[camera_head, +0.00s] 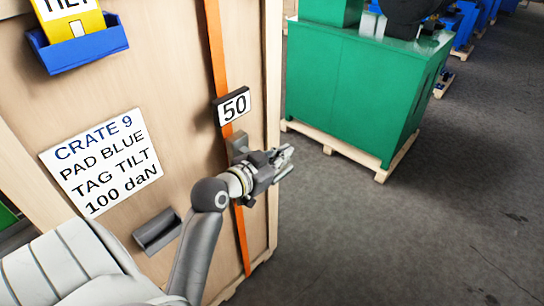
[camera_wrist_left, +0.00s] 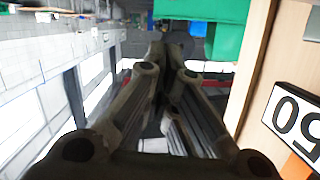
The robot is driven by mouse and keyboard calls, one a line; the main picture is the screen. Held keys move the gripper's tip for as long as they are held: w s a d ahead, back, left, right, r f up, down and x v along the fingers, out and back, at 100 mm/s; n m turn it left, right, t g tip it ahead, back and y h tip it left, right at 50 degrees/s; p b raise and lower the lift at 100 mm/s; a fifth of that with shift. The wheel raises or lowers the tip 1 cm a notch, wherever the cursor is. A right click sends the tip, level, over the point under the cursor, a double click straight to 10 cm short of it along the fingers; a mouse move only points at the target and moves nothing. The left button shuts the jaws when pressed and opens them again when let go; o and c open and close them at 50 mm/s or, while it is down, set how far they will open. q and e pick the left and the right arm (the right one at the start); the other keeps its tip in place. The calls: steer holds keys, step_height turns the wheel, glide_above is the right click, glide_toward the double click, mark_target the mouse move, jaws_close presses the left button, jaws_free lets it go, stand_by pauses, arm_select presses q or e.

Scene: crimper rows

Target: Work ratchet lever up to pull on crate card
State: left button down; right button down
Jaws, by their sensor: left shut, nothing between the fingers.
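The wooden crate (camera_head: 185,75) carries a white card (camera_head: 100,163) reading "CRATE 9, PAD BLUE, TAG TILT, 100 daN". An orange strap (camera_head: 217,50) runs down the crate near its right edge. A display (camera_head: 233,106) on the strap reads 50; it shows upside down in the left wrist view (camera_wrist_left: 293,122). Just below it is a grey ratchet part (camera_head: 238,145), partly hidden by my left wrist; I cannot make out its lever position. My left gripper (camera_head: 287,158) is shut and empty, in front of the strap and pointing right, past the crate edge. My right gripper is out of view.
A blue bin (camera_head: 85,50) with a yellow tag (camera_head: 70,20) hangs at the crate's upper left. An empty-looking grey holder (camera_head: 157,232) is lower down. A green box on a pallet (camera_head: 355,90) stands to the right. The floor (camera_head: 420,230) at lower right is clear.

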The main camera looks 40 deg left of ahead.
mark_target(280, 179)
arm_select(q)
steer(key=shift+s+a+f, duration=0.1)
steer(key=shift+a+f, duration=0.1)
steer(key=shift+f, duration=0.65)
steer(key=shift+s+a+f, duration=0.1)
steer(key=shift+a+f, duration=0.05)
steer(key=shift+f, duration=0.7)
steer(key=shift+f, duration=0.1)
steer(key=shift+d+f+m+b, duration=0.25)
steer(key=shift+f+m+b, duration=0.15)
steer(key=shift+f+b, duration=0.45)
step_height(280, 179, down, 11)
steer(key=a+m+t+y+b, duration=0.1)
steer(key=a+m+y+b, duration=0.1)
steer(key=m+b, duration=0.4)
steer(key=shift+m+y+b, duration=0.3)
steer(key=shift+b, duration=0.6)
